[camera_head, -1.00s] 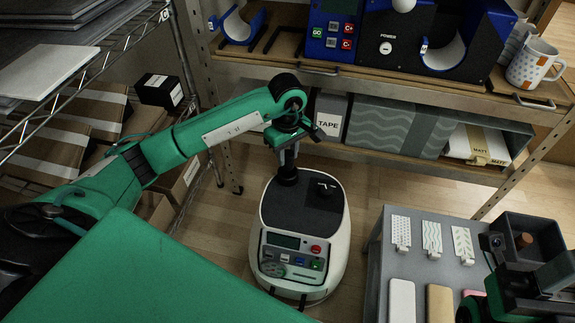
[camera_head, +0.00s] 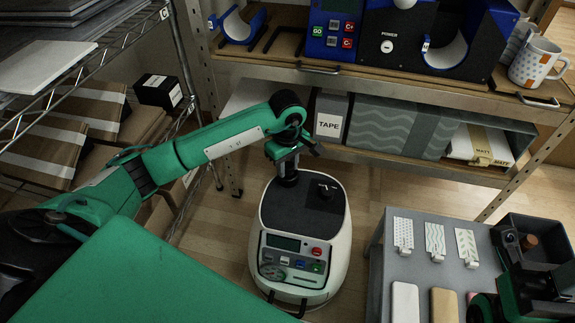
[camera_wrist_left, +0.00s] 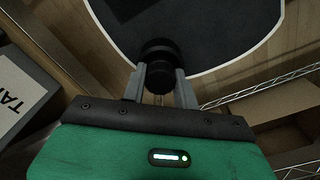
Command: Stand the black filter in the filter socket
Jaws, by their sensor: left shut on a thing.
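The black filter (camera_wrist_left: 157,62) is a short dark round piece between the two grey fingers of my left gripper (camera_wrist_left: 160,85) in the left wrist view. My left gripper is shut on it. In the head view my left gripper (camera_head: 287,165) points down over the back left of the dark top of a white floor machine (camera_head: 340,236). I cannot tell whether the filter touches that top. I cannot make out the filter socket; the gripper and filter cover that spot. My right gripper (camera_head: 530,285) shows only partly at the lower right, its fingers unclear.
A grey table (camera_head: 383,262) with sample cards and a dark bin (camera_head: 545,240) is at the right. Shelves with blue machines and a mug (camera_head: 538,62) stand behind. Wire racks flank the left.

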